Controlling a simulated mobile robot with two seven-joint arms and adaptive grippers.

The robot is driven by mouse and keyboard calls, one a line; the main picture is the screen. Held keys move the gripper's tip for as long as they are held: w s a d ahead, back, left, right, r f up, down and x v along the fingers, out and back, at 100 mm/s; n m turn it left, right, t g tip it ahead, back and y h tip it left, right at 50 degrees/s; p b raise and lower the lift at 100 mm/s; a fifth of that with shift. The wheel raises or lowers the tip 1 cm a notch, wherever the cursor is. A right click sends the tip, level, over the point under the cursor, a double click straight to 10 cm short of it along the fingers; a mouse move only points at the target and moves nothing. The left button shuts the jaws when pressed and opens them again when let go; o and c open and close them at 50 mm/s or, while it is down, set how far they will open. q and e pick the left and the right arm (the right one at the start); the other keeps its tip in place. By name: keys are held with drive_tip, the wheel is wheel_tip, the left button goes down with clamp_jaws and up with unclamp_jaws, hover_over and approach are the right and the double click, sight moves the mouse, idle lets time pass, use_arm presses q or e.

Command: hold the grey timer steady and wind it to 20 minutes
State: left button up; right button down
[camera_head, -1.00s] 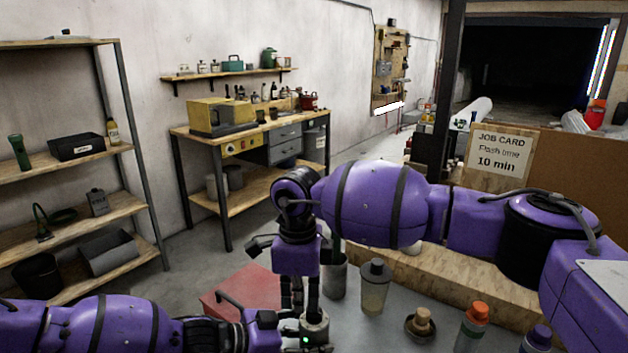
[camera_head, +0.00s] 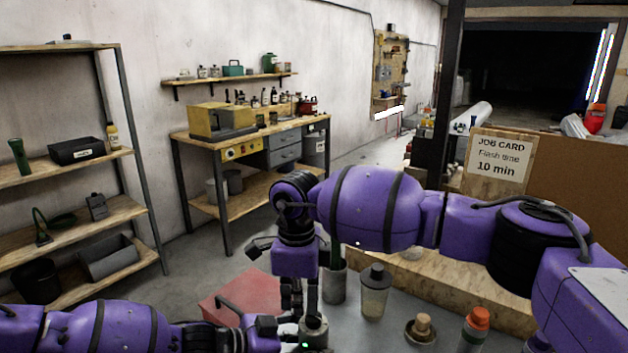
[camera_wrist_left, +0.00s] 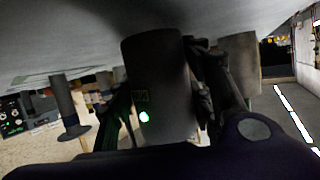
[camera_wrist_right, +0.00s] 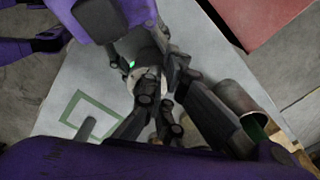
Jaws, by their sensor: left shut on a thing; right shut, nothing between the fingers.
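The grey timer (camera_head: 315,331) is a small cylinder with a lit green light, at the bottom middle of the head view. In the left wrist view the timer (camera_wrist_left: 160,85) stands between the fingers of my left gripper (camera_wrist_left: 172,112), which is shut on its body. My right gripper (camera_head: 305,306) points down at the timer's top, its fingers shut with nothing between them. The right wrist view shows the fingertips (camera_wrist_right: 158,92) close over the timer's pale top; whether they touch it is unclear. The dial's reading cannot be made out.
A red box (camera_head: 240,292) lies left of the timer. A grey cup (camera_head: 335,282), a lidded jar (camera_head: 375,291), a small dish (camera_head: 421,330) and an orange-capped bottle (camera_head: 473,330) stand to the right. A job card (camera_head: 499,160) behind reads "Flash time 10 min".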

wheel_tip(320, 180, up, 6)
idle(0.5)
drive_tip(key=shift+a, duration=0.1)
